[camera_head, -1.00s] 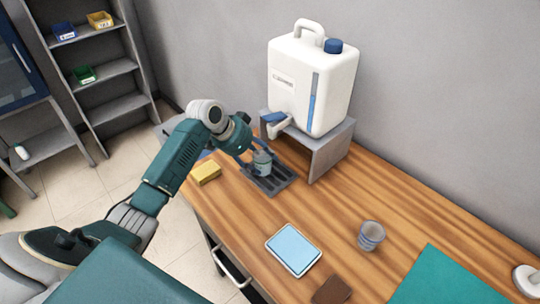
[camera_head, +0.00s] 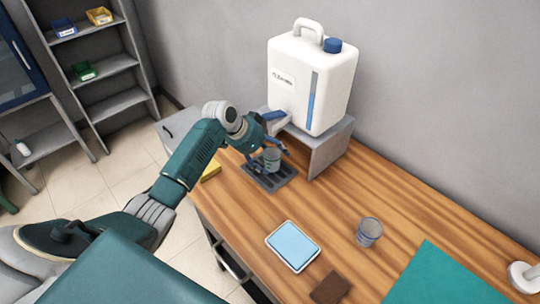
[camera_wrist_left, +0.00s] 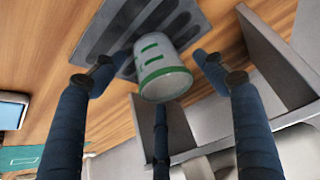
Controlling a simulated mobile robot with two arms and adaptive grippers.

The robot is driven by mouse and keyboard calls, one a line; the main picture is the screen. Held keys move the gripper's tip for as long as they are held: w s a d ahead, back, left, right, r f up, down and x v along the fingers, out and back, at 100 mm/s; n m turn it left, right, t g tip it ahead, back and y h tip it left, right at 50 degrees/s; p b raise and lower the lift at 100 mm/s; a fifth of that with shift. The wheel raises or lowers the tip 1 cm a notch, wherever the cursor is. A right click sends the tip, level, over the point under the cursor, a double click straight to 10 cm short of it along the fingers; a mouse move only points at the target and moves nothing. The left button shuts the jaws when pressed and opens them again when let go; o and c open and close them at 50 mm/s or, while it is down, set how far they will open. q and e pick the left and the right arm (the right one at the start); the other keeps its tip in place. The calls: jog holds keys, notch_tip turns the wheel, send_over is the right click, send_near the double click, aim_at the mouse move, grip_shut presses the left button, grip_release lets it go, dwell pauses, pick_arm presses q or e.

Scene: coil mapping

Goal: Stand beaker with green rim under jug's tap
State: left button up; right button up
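The beaker with the green rim (camera_head: 272,158) stands upright on the dark slotted drip tray (camera_head: 259,181), below the tap (camera_head: 276,124) of the white jug (camera_head: 312,88). In the left wrist view the beaker (camera_wrist_left: 163,66) shows its green rim and green marks, with the tray (camera_wrist_left: 95,50) behind it. My left gripper (camera_head: 274,150) is at the beaker, its fingers spread around it. In the left wrist view the fingers (camera_wrist_left: 160,75) look slightly apart from the beaker's wall. The head view partly hides the fingers. My right gripper is not in view.
The jug stands on a grey stand (camera_head: 325,150). A second clear beaker (camera_head: 369,232), a light blue pad (camera_head: 292,246), a brown piece (camera_head: 331,288) and a teal mat (camera_head: 440,275) lie on the table. A yellow block (camera_head: 211,170) is beside my left arm.

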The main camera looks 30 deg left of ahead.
pick_arm(q)
jog(key=shift+r, duration=0.2)
jog(key=shift+s+a+r, duration=0.15)
jog(key=shift+a+r, duration=0.05)
jog(key=shift+r, duration=0.1)
jog(key=b+v, duration=0.2)
jog(key=v, duration=0.9)
jog(key=shift+s, duration=0.1)
